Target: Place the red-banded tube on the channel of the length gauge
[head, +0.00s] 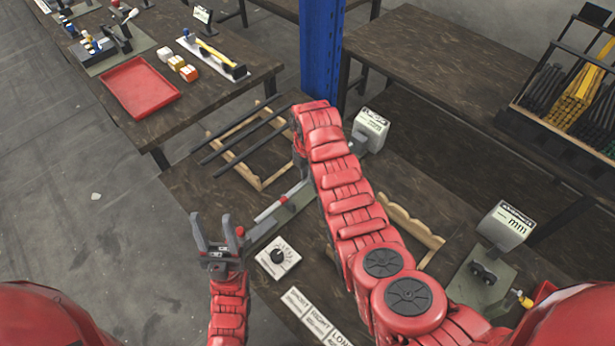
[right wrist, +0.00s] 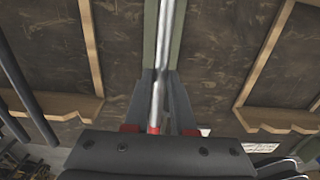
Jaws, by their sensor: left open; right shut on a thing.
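The red-banded tube (right wrist: 160,75) is a bright, slim metal tube in the right wrist view, with a red band near the gripper. My right gripper (right wrist: 156,105) is shut on it; its fingers stand on both sides. The tube lies along the line of the length gauge's green base (right wrist: 149,45); whether it touches the channel I cannot tell. In the head view the gauge (head: 297,208) runs diagonally beneath my right arm, which hides the right gripper and part of the gauge. My left gripper (head: 220,240) is open and empty, near the gauge's lower-left end.
A wooden rack (head: 246,178) with several dark rods stands behind the gauge, another rack (head: 415,225) right of my arm. A white dial plate (head: 278,257) and a label strip (head: 317,318) lie in front. A display box (head: 370,127) stands behind, a second device (head: 505,225) at right.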

